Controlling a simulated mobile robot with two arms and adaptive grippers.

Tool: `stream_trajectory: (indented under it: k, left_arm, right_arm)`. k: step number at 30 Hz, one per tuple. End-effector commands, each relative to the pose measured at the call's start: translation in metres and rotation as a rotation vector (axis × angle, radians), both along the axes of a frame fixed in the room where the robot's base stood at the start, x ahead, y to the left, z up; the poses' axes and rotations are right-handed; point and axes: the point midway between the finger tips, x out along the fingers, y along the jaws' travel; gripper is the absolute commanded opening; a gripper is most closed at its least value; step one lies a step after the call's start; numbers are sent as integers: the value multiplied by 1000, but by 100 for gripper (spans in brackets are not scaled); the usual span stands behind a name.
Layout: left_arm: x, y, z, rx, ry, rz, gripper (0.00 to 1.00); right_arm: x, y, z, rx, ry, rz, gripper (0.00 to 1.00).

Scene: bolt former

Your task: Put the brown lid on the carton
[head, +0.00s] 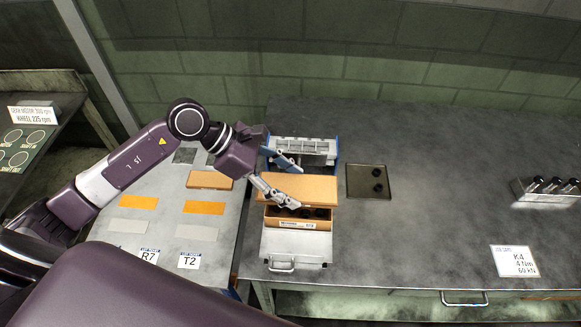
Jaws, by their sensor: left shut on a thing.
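The lid is over or just behind the carton's rear part. The front of the carton's opening still shows. I cannot tell whether the lid touches the carton. My right gripper is not in view.
A blue-sided bin (332,145) stands behind the lid. A grey metal case (297,250) with a handle is in front of the carton. Another brown flat box (209,180) lies on the left table. The bench's right middle is clear.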

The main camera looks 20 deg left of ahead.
Motion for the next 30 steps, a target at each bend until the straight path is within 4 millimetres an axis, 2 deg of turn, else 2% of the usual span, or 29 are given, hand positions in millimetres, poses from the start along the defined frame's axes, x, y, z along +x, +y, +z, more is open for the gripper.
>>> stream_trajectory:
  k: [9,18,30]
  left_arm:
    - [-1,-1,-23,-3,1,-1,42]
    - [-1,-1,-48,-1,0,-1,42]
    - [0,-1,-49,-1,0,-1,42]
  right_arm:
    - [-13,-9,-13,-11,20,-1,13]
    - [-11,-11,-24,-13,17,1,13]
    - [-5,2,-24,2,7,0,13]
